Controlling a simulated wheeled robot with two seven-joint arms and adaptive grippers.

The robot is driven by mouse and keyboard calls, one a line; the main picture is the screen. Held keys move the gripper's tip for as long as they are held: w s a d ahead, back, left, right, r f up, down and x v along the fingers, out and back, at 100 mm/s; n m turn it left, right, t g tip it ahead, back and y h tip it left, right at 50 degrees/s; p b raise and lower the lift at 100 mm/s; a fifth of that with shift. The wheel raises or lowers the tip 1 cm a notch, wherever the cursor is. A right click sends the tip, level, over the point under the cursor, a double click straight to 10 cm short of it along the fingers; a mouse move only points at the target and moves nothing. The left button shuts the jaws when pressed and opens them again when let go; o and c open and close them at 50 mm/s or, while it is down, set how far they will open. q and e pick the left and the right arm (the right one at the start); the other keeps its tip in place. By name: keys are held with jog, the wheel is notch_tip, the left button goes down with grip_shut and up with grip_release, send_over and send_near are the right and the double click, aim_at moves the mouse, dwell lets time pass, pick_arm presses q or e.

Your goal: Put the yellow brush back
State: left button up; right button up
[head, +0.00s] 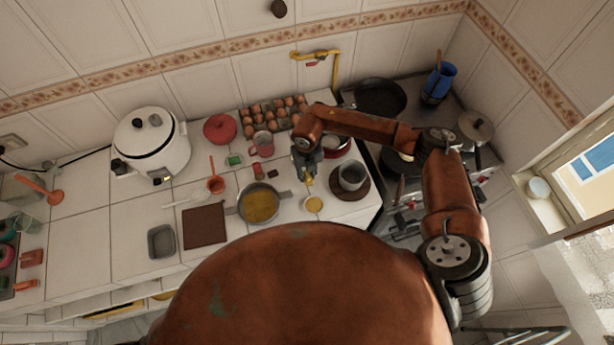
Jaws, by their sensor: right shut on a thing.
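My right gripper (307,168) reaches in from the right over the white tiled counter and points down. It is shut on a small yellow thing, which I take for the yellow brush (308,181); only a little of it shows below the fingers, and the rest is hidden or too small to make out. It is between the grey pan and the grey pot; I cannot tell whether it touches the counter. My left gripper is not in view.
Close by are a grey pot (352,177) on a round brown mat, a pan of yellow food (259,204), a small yellow dish (313,204), a red mug (262,144) and an egg tray (272,116). The stove with a black pan (380,97) is at right. A white cooker (152,142) stands left.

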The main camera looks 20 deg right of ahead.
aim_at(307, 178)
notch_tip(307, 178, down, 3)
jog(key=shift+w+r, duration=0.1)
jog(key=shift+w, duration=0.05)
jog(key=shift+f, duration=0.3)
jog(key=o, duration=1)
jog(key=shift+r, duration=0.1)
